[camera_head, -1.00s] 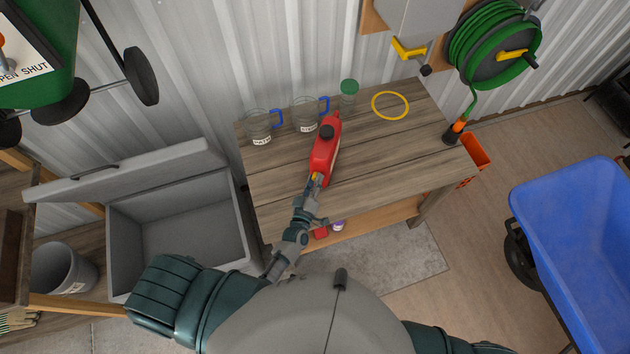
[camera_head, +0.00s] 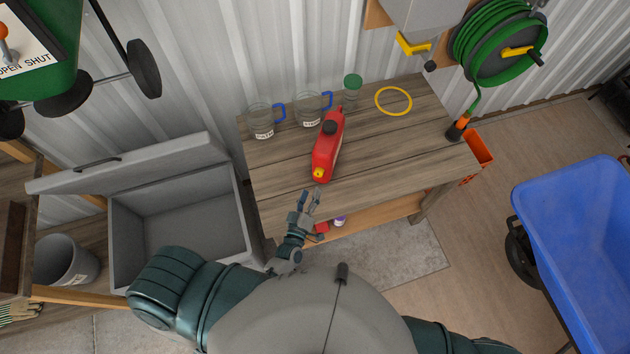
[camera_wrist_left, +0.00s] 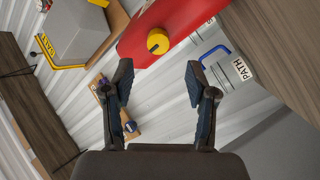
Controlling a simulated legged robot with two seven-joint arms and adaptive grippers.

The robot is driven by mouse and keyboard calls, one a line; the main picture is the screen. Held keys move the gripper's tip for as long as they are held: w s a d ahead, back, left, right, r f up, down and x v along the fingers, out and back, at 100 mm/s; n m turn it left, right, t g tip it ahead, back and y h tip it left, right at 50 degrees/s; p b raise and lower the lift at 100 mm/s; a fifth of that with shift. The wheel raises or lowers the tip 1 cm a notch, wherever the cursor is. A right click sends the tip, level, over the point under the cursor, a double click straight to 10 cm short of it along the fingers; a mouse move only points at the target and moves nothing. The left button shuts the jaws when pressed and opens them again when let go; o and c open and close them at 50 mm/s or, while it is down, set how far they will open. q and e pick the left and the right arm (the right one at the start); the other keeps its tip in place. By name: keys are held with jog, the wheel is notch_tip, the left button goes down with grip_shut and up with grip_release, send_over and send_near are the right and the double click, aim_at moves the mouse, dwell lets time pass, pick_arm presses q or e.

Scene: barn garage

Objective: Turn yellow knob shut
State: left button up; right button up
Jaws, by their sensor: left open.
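A red jug (camera_head: 327,150) with a black cap stands on the wooden workbench (camera_head: 390,160). Its yellow knob (camera_head: 319,173) is at the end facing me. In the left wrist view the yellow knob (camera_wrist_left: 158,41) shows on the red jug (camera_wrist_left: 180,22), beyond the fingertips. My left gripper (camera_head: 310,193) is open and empty, just short of the knob and apart from it. In the left wrist view its two fingers (camera_wrist_left: 158,75) are spread with a clear gap. My right gripper does not show in either view.
Two clear measuring jugs with blue handles (camera_head: 310,110), a green-lidded jar (camera_head: 352,90) and a yellow ring (camera_head: 393,101) stand or lie behind the red jug. An open grey chest (camera_head: 180,215) is at left, a blue bin (camera_head: 580,250) at right.

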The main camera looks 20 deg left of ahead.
pick_arm(q)
jog(key=s, duration=0.4)
jog(key=shift+s, duration=0.35)
